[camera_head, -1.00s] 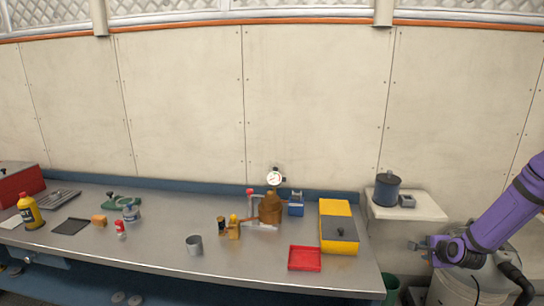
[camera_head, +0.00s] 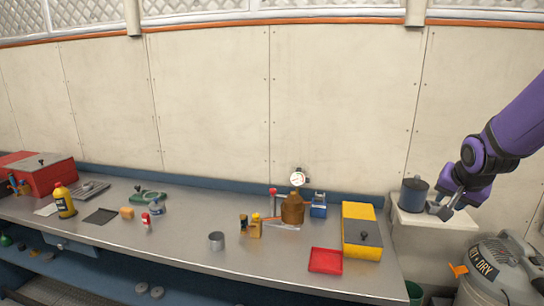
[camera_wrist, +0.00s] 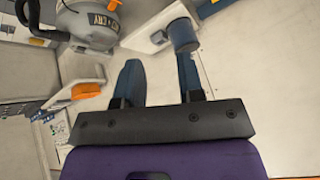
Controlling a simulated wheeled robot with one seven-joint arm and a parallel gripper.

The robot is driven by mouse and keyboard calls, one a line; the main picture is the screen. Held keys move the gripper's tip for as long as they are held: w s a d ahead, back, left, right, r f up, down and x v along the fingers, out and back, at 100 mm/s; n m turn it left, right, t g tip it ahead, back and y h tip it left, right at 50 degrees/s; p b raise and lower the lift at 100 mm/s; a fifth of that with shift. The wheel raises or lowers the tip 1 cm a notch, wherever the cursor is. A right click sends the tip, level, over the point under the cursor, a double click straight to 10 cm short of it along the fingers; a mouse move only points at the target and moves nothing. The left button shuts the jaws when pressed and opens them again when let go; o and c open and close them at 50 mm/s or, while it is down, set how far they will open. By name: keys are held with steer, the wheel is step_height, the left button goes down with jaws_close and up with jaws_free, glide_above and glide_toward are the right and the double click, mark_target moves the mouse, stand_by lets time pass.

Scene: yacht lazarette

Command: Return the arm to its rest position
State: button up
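My purple arm reaches in from the right edge of the head view. My gripper (camera_head: 444,208) is in front of the white side shelf at the right, beyond the bench's right end. In the wrist view my gripper (camera_wrist: 160,80) shows two dark blue fingers set well apart with nothing between them. In the head view the fingertips are small and partly overlap the shelf and a grey block beside the canister.
A blue canister (camera_head: 414,192) stands on the white shelf (camera_head: 440,222). A wet/dry vacuum (camera_head: 497,270) is below right. The metal bench (camera_head: 190,262) carries a yellow box (camera_head: 360,243), red tray (camera_head: 325,261), grey cup (camera_head: 216,241), and red toolbox (camera_head: 40,175). Plain wall is behind.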

steer(key=s+a+r+n, duration=0.2)
steer(key=s+a+r, duration=0.1)
steer(key=s, duration=0.5)
steer(key=s+a+r+n+y, duration=0.1)
steer(key=s+a+r+n, duration=0.2)
steer(key=s, duration=0.5)
steer(key=s+a+r+n+g+y, duration=0.1)
steer(key=s+a+r+n, duration=0.1)
steer(key=s+a+r, duration=0.3)
steer(key=s+a, duration=0.1)
steer(key=s, duration=0.3)
steer(key=shift+r+n, duration=0.2)
steer(key=shift+n, duration=0.2)
steer(key=shift+a, duration=0.1)
